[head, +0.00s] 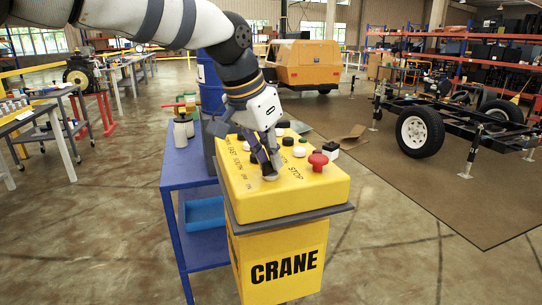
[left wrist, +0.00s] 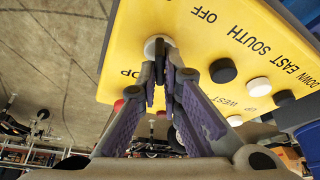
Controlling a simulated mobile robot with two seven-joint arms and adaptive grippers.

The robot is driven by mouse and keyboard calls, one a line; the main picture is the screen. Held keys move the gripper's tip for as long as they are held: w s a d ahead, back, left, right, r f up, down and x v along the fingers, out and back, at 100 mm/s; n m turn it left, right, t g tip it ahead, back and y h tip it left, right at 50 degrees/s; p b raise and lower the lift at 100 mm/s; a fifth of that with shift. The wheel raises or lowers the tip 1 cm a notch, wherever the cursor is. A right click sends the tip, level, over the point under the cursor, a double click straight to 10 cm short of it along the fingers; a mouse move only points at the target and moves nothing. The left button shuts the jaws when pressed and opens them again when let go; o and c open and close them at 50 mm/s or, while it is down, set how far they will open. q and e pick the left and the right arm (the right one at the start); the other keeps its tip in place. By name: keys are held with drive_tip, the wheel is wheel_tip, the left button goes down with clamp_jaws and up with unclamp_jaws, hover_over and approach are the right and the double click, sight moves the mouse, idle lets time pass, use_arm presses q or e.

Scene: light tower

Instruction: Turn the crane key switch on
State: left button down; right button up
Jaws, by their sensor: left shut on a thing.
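The yellow crane control box (head: 320,190) stands on a yellow pedestal marked CRANE. My left gripper (head: 268,168) reaches down to its top from the upper left, at the near part of the panel. In the left wrist view, the fingertips of my left gripper (left wrist: 163,56) are closed together at the pale round base of the key switch (left wrist: 151,46), close to the word OFF. The fingers hide most of the key, so I cannot tell which way it is turned. My right gripper is not in view.
A red mushroom button (head: 318,160), a white button (head: 299,152) and several black and white buttons stand on the panel near my gripper. A blue cart (head: 183,170) with canisters is at the left. A wheeled chassis (head: 450,120) stands on a brown mat at the right.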

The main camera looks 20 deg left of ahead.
use_arm(q)
drive_tip(key=m+h, duration=0.1)
drive_tip(key=m, duration=0.2)
drive_tip(key=shift+g, duration=0.3)
drive_tip(key=shift+f+m+h, duration=0.1)
drive_tip(key=shift+m+h, duration=0.2)
drive_tip(key=shift+m, duration=0.7)
drive_tip(key=m+g+b, duration=0.1)
drive_tip(key=m+g, duration=0.1)
drive_tip(key=m, duration=0.2)
drive_tip(key=shift+h, duration=0.3)
drive_tip(key=shift+m+g+b, duration=0.4)
drive_tip(key=shift+m+b, duration=0.15)
drive_tip(key=shift+m, duration=0.55)
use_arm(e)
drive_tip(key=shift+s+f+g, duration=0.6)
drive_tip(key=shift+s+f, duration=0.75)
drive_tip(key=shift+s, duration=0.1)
use_arm(q)
drive_tip(key=c, duration=1.8)
unclamp_jaws()
drive_tip(key=shift+o, duration=0.2)
drive_tip(key=shift+r, duration=0.25)
